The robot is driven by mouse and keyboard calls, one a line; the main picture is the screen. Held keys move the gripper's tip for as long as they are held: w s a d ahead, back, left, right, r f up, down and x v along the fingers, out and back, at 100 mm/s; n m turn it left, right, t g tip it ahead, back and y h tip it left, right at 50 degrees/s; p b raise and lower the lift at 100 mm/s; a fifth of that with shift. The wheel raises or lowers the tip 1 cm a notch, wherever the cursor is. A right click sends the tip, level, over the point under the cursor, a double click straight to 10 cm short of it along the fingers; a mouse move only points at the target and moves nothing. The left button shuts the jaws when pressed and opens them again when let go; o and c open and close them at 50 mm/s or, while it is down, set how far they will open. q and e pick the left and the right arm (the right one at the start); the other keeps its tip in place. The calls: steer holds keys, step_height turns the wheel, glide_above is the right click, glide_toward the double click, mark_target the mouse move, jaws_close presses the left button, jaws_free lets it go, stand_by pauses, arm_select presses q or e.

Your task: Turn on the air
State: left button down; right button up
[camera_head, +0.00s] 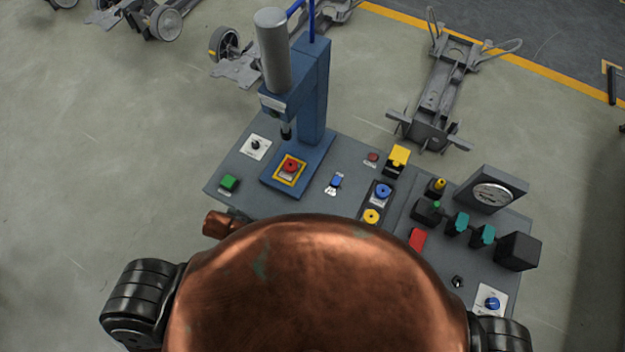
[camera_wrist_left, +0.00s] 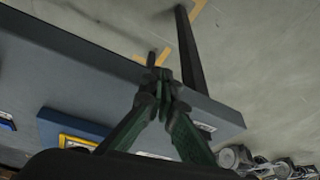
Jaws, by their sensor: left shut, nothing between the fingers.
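The grey control table (camera_head: 320,205) has several controls, and their labels are too small to read, so I cannot tell which one is for the air. A blue knob on a white plate (camera_head: 491,302) sits at the front right corner. Another blue knob (camera_head: 382,190) sits on a dark plate near the middle. A small blue switch (camera_head: 336,181) is left of it. A round gauge (camera_head: 492,195) stands at the right. My left gripper (camera_wrist_left: 165,85) is shut and empty in the left wrist view, with the table behind it. It is hidden in the head view. My right gripper is not in view.
A blue press (camera_head: 313,85) stands on the table above a red button (camera_head: 290,166). A green button (camera_head: 229,183), yellow box (camera_head: 398,158), teal valves (camera_head: 470,228) and black box (camera_head: 518,251) are also there. Grey wheeled chassis (camera_head: 440,90) stand on the floor behind.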

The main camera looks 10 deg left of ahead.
mark_target(335, 181)
arm_select(q)
steer(key=w+d+r+m+t+h, duration=0.1)
steer(key=w+d+r, duration=0.3)
steer(key=d, duration=0.5)
steer(key=w+d+r+m+t+h+p, duration=0.1)
steer(key=w+d+r, duration=0.4)
steer(key=d, duration=0.5)
steer(key=w+d+r+m+t+p, duration=0.1)
steer(key=w+d+r, duration=0.3)
steer(key=d, duration=0.6)
steer(key=shift+w+r+t+h, duration=0.3)
steer(key=shift+w+h, duration=0.1)
steer(key=shift+w, duration=0.6)
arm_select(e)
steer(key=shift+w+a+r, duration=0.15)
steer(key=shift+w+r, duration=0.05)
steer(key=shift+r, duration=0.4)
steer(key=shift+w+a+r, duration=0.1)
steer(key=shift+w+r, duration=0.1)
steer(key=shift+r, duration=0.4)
arm_select(q)
steer(key=shift+d+f, duration=0.1)
